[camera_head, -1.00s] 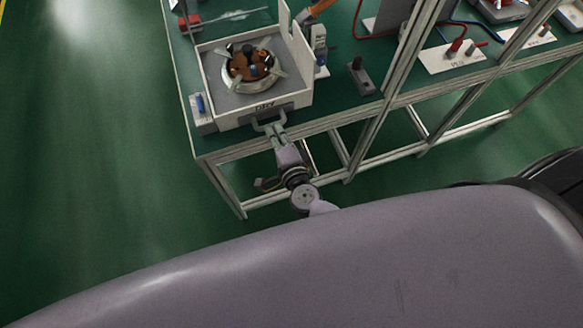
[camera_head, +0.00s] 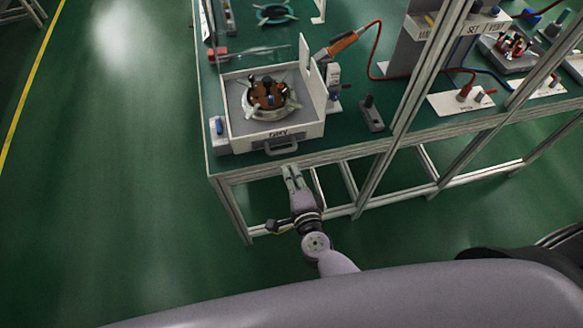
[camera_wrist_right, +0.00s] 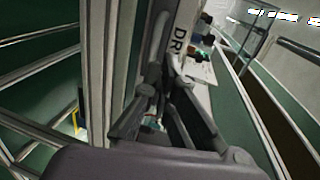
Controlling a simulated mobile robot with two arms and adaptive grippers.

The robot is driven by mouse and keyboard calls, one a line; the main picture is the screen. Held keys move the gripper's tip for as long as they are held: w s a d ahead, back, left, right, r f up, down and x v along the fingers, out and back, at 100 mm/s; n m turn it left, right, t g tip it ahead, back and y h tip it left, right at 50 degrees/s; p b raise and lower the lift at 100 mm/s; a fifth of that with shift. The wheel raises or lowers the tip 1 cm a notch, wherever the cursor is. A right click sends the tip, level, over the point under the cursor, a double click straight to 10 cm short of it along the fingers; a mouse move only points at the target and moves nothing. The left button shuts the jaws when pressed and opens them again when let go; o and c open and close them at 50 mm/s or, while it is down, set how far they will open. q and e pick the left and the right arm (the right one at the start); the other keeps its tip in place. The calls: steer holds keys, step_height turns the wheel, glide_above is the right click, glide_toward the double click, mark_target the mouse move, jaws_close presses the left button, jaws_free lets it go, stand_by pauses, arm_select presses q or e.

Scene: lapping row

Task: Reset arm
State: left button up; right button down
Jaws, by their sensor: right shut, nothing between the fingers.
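My right gripper (camera_head: 291,172) is shut and empty in the head view, just in front of the table's front edge and below the handle (camera_head: 281,147) of a white box labelled DRY. The gripper is apart from the handle in this view. In the right wrist view the fingers of my right gripper (camera_wrist_right: 168,95) point towards the box front (camera_wrist_right: 184,30), whose lettering shows in part. The white box (camera_head: 250,133) stands near the table's front left corner, with a round fixture (camera_head: 268,97) in it. My left gripper is out of view.
The green-topped table (camera_head: 345,135) has an aluminium frame (camera_head: 405,105) with uprights at the right. A small black switch block (camera_head: 371,113) stands right of the box, and an orange-handled tool (camera_head: 342,43) lies behind. Green floor (camera_head: 110,190) is clear at the left.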

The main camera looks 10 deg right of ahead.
steer(key=b+v, duration=0.1)
steer(key=v, duration=0.6)
steer(key=s+d+f+n+g+y, duration=0.1)
steer(key=s+f+n+g, duration=0.2)
steer(key=f, duration=0.5)
steer(key=s+f+n+g, duration=0.1)
steer(key=s+f+n, duration=0.1)
steer(key=f+n, duration=0.45)
steer(key=s+d+f+n+g+y, duration=0.1)
steer(key=s+f+n+g, duration=0.15)
steer(key=f, duration=0.65)
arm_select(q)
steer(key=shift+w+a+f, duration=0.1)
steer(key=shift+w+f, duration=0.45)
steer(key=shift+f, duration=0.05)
arm_select(e)
steer(key=s+d+f+n+g+h, duration=0.1)
steer(key=s+d+f+n+g, duration=0.3)
steer(key=s, duration=0.7)
steer(key=s+d+f+n+g+h, duration=0.1)
steer(key=s+d+f+n+g, duration=0.2)
steer(key=s+d+f, duration=0.5)
steer(key=s+f+g, duration=0.1)
steer(key=s+f, duration=0.2)
steer(key=f, duration=0.2)
steer(key=shift+s+d+n+h, duration=0.15)
steer(key=shift+s+n+h, duration=0.05)
steer(key=shift+n+h, duration=0.2)
